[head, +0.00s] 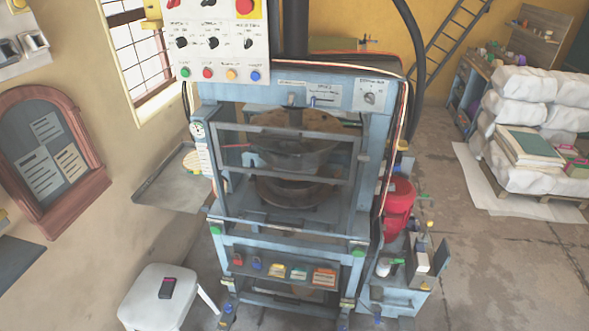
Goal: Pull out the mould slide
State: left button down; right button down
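The blue plate press (217,244) stands in the middle of the head view. Its front opening has a grey-framed guard (285,127) across the upper part. Behind and below the guard sit round brown mould parts (295,193), one above another with a gap between them. I cannot tell clearly which part is the slide; its runners and any handle are too small or hidden to make out. A horizontal bar (290,231) crosses the front at the lower edge of the opening. Neither of my grippers is in view.
A control panel (215,45) with knobs and coloured buttons hangs at the upper left. A white stool (150,310) with a dark handset (166,288) stands front left. A red canister (398,205) and a small blue cart (395,298) flank the press's right side.

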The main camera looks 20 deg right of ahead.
aim_at(304, 201)
jog(key=z, duration=0.05)
jog(key=k, duration=0.55)
jog(key=z, duration=0.5)
jog(key=i, duration=1)
jog(key=u, duration=0.65)
